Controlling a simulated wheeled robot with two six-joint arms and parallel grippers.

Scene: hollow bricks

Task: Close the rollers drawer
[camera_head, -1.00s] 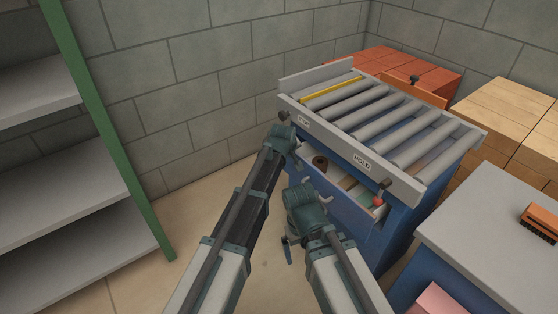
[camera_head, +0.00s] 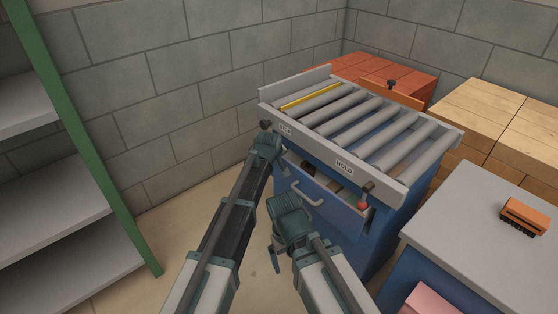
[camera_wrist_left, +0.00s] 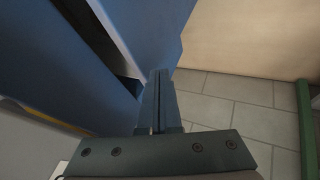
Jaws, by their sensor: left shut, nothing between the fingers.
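The blue drawer (camera_head: 323,208) under the roller table (camera_head: 355,120) is partly open. A strip of its inside shows above the front panel, and a pale handle (camera_head: 308,197) is on that front. My left gripper (camera_head: 284,172) is shut and empty at the drawer's left end. In the left wrist view its fingers (camera_wrist_left: 159,100) lie by the blue drawer front (camera_wrist_left: 150,25), with a dark gap behind that panel; I cannot tell if they touch it. My right gripper (camera_head: 276,258) hangs in front of the drawer, its fingers small and partly hidden.
A red-tipped lever (camera_head: 364,202) sticks out at the table's right front corner. A grey-topped blue cabinet (camera_head: 480,225) with an orange brush (camera_head: 524,215) stands at right. A shelf rack (camera_head: 75,200) stands at left. Brick stacks (camera_head: 510,125) stand behind.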

